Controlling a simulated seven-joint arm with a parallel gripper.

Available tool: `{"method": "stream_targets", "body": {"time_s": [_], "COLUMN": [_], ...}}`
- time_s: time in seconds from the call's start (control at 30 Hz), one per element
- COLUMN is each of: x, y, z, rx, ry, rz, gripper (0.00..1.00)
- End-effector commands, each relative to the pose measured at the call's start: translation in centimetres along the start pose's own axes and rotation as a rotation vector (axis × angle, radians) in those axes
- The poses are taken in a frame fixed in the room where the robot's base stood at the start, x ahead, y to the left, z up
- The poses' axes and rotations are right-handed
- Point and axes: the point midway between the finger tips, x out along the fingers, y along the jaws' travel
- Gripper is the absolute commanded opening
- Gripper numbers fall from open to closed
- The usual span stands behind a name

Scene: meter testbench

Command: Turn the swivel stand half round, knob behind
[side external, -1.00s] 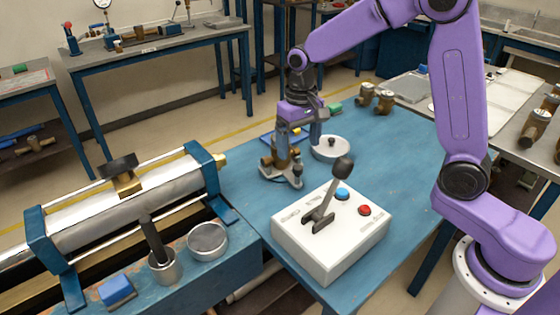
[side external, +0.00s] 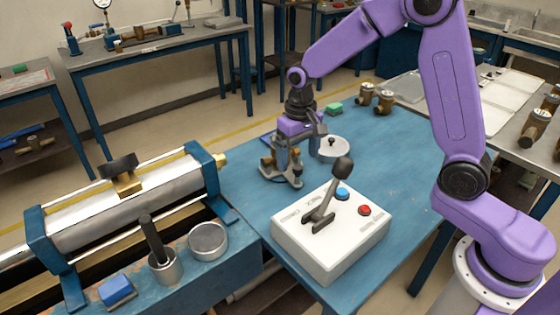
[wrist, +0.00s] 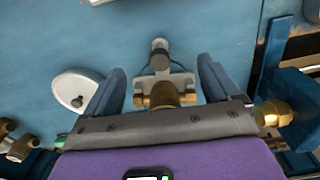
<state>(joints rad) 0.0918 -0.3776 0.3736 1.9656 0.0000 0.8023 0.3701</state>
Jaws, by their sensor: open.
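A small stand with a pale grey base (wrist: 182,82) and a brass fitting (wrist: 165,95) sits on the blue table; I take it for the swivel stand. A dark round part (wrist: 159,61), perhaps its knob, lies on the side facing the side camera. My gripper (wrist: 170,82) is open, its two blue-grey fingers on either side of the stand in the wrist view. In the side view my gripper (side external: 300,155) points down over the stand (side external: 270,167) and partly hides it. I cannot tell whether the fingers touch it.
A round white disc (side external: 343,152) with a dark knob stands close on the right. A white control box (side external: 330,245) with a tall lever is in front. The steel cylinder rig (side external: 125,207) is at left.

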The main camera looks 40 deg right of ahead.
Motion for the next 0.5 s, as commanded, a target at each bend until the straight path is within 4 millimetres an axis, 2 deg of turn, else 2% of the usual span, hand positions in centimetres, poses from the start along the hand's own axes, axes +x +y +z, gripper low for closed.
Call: {"method": "stream_targets", "body": {"time_s": [0.5], "x": [1.2], "y": [0.0], "z": [0.0], "rx": [0.000], "ry": [-0.001], "rz": [0.001], "gripper": [0.89]}}
